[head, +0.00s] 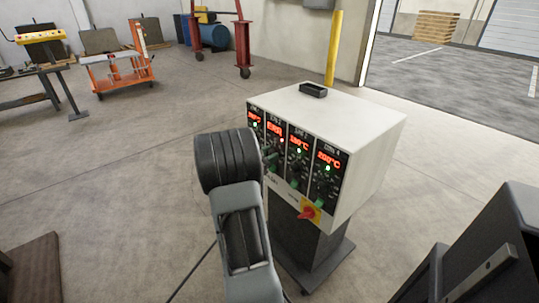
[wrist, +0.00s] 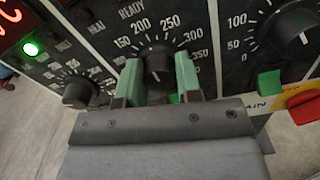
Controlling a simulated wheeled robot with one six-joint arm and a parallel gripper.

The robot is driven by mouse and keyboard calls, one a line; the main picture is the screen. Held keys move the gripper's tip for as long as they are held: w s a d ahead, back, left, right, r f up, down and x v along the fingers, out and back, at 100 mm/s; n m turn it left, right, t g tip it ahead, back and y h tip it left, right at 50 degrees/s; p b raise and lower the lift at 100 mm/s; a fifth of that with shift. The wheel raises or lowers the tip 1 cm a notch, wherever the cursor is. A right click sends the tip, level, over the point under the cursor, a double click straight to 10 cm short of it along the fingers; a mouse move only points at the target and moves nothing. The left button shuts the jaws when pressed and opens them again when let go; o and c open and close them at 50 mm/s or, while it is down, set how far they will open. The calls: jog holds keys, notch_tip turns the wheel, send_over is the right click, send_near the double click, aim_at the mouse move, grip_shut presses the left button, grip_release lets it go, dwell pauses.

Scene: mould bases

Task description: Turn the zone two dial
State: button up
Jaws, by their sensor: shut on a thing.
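The white control box (head: 345,120) has a front of several black zone panels with red displays. The second panel (head: 274,130) from the left shows a red display; its lower part is hidden by my arm. In the wrist view my gripper (wrist: 160,76) has its green fingers on both sides of a black round dial (wrist: 158,60), shut on it. Its printed scale runs from about 150 to 350; its pointer is hard to read. In the head view my arm hides most of the gripper, which reaches toward the second panel.
Another dial (wrist: 78,93) is close to the left and one (wrist: 294,32) to the right. A green switch (wrist: 270,83) and a red rotary handle (wrist: 304,103) on yellow lie low right. A small black tray (head: 313,90) sits on the box. Open floor lies left.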

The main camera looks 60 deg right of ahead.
jog(key=shift+r, duration=0.1)
jog(key=n+p, duration=0.2)
jog(key=p, duration=0.1)
jog(key=shift+r, duration=0.15)
jog(key=n+p, duration=0.4)
jog(key=p, duration=0.1)
jog(key=n+p, duration=0.3)
jog(key=p, duration=0.1)
jog(key=shift+n, duration=0.4)
jog(key=n+p, duration=0.3)
jog(key=shift+s, duration=0.1)
jog(key=n+p, duration=0.5)
jog(key=n, duration=0.1)
jog(key=shift+n, duration=0.4)
jog(key=n+p, duration=0.2)
jog(key=n, duration=0.1)
jog(key=shift+f+n, duration=0.25)
jog(key=shift+n, duration=0.05)
jog(key=shift+n+p, duration=0.65)
jog(key=shift+n, duration=1.05)
jog(key=shift+f, duration=0.1)
